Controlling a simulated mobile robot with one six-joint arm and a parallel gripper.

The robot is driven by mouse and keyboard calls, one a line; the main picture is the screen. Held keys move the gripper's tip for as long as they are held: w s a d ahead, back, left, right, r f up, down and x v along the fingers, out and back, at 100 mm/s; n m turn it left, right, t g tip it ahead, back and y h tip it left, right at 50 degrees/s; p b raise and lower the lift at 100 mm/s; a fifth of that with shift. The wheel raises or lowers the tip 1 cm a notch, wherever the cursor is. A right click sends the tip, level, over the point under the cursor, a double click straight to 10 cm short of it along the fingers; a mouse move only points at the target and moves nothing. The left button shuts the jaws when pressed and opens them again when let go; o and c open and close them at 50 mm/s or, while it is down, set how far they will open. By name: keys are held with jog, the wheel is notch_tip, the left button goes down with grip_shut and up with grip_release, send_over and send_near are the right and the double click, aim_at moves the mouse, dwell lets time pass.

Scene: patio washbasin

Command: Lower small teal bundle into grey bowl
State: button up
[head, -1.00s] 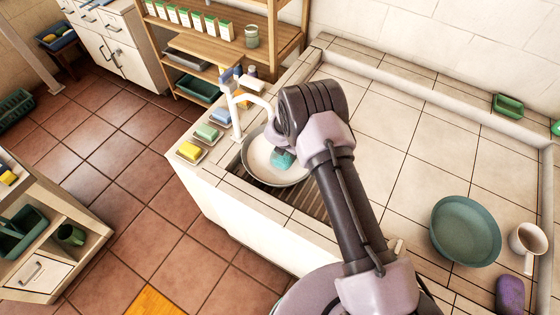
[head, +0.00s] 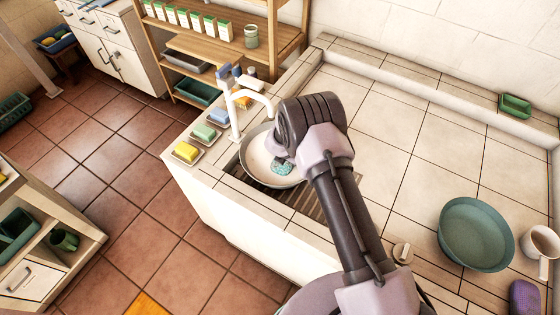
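The small teal bundle (head: 282,168) shows in the head view over the lower right inside of the grey bowl, just below my wrist. Whether it touches the bowl's inside I cannot tell. The pale grey bowl (head: 256,175) sits in the sink under the tap, and my arm covers its right side. My gripper (head: 280,159) points down over the bowl, right at the bundle. Its fingers are mostly hidden behind my wrist, so its grip does not show.
The white tap (head: 236,115) arches over the bowl's back left. Yellow (head: 186,152), green and blue soaps sit on dishes along the left edge. The tiled counter between is clear.

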jog(key=shift+f, duration=0.1)
dwell(0.6)
jog(key=o, duration=1.4)
